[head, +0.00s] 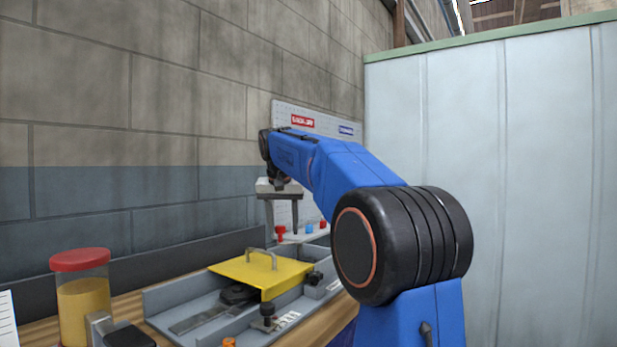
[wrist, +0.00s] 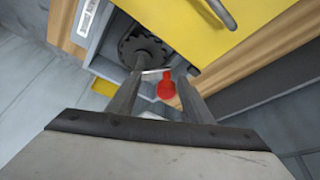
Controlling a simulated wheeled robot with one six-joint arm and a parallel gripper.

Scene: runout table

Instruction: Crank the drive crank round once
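The crank's red knob (wrist: 165,88) shows between my fingers in the wrist view, with a thin pale bar (wrist: 153,71) beside it. A dark round toothed wheel (wrist: 145,46) is just beyond. My gripper also shows in the wrist view (wrist: 160,77). It is open, with the two fingers apart and pointing down. Neither finger visibly touches the knob. I cannot tell the knob's exact depth between the fingers.
A yellow cover (head: 262,272) with a metal handle lies over the grey tray (head: 178,291). Black knobs stand on the tray. A jar with a red lid (head: 83,300) stands at the left.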

